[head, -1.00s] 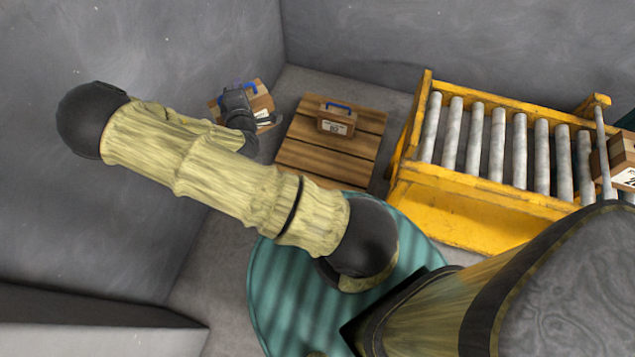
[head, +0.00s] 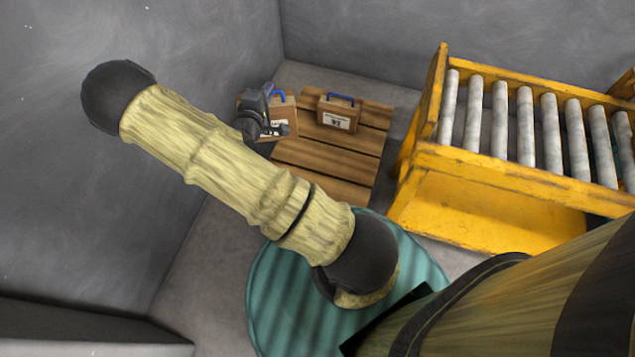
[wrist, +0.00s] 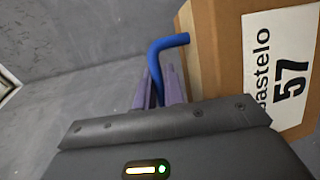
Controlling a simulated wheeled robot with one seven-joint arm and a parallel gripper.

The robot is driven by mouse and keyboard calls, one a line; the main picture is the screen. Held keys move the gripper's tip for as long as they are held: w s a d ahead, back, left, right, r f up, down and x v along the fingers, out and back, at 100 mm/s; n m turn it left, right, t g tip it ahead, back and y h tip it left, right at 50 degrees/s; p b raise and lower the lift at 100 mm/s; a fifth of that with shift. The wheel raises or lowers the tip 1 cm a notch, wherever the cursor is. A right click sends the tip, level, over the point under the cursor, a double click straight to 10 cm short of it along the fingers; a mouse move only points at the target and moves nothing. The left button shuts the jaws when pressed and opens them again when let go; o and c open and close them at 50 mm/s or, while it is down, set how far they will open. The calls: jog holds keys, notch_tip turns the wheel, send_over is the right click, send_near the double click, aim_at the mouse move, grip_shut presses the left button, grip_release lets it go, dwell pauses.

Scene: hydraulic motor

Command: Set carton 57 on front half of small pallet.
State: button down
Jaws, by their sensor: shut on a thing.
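Carton 57 (wrist: 210,60) is a brown box with a blue handle and a white label reading "57" in the wrist view. My gripper (wrist: 160,85) is shut on its blue handle (wrist: 168,42). In the head view my gripper (head: 268,128) and the carton (head: 290,110) are at the left side of the small wooden pallet (head: 320,182). The gripper hides part of the carton. I cannot tell whether the carton's bottom touches the pallet. Another carton with a blue handle (head: 338,112) stands upright on the back half of the pallet. The front half's slats are bare.
A yellow roller conveyor (head: 490,165) stands right of the pallet, with a narrow gap between. Grey walls (head: 200,50) rise at the left and back. A round teal surface (head: 290,290) lies in front of the pallet.

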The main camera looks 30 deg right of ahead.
jog(key=s+d+f+m+g+h+b, duration=0.1)
jog(key=d+f+m+g+b, duration=0.1)
jog(key=f+b, duration=0.4)
jog(key=s+d+f+m+g+h+b, duration=0.1)
jog(key=d+f+m+g+h+b, duration=0.1)
jog(key=f+b, duration=0.5)
notch_tip(320, 180, down, 4)
jog(key=shift+s+d+m+g, duration=0.4)
jog(key=shift+d+m+g, duration=0.15)
jog(key=shift+g, duration=0.35)
jog(key=shift+f, duration=0.1)
notch_tip(320, 180, down, 6)
jog(key=b, duration=0.4)
jog(key=shift+b, duration=0.3)
notch_tip(320, 180, down, 4)
jog(key=b, duration=0.2)
jog(key=shift+b, duration=0.3)
